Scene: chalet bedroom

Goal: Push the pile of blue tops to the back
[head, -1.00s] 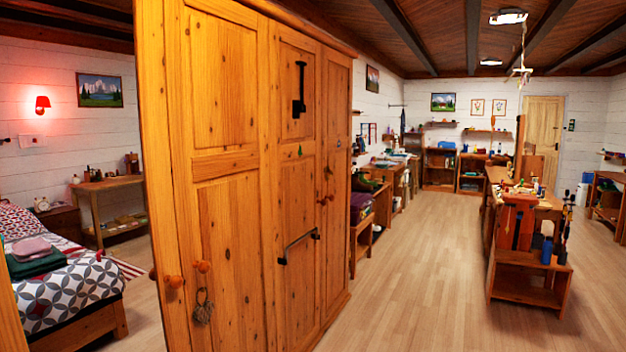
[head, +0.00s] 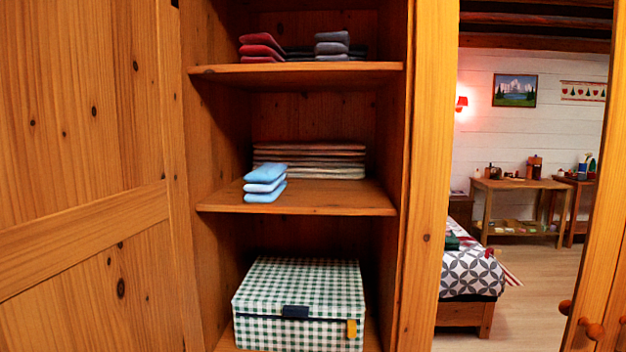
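A small pile of folded light blue tops (head: 265,183) lies on the middle shelf (head: 330,200) of an open wooden wardrobe. The pile sits left of centre, close to the shelf's front edge. A wider stack of folded striped cloths (head: 310,160) lies behind it and extends to the right. I cannot tell whether the two touch. Neither of my grippers is in view.
Red (head: 262,46) and grey-blue (head: 332,45) folded piles lie on the upper shelf. A green checked box (head: 298,303) stands below. A wooden door panel (head: 85,180) fills the left side. A bed (head: 470,270) shows beyond the wardrobe.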

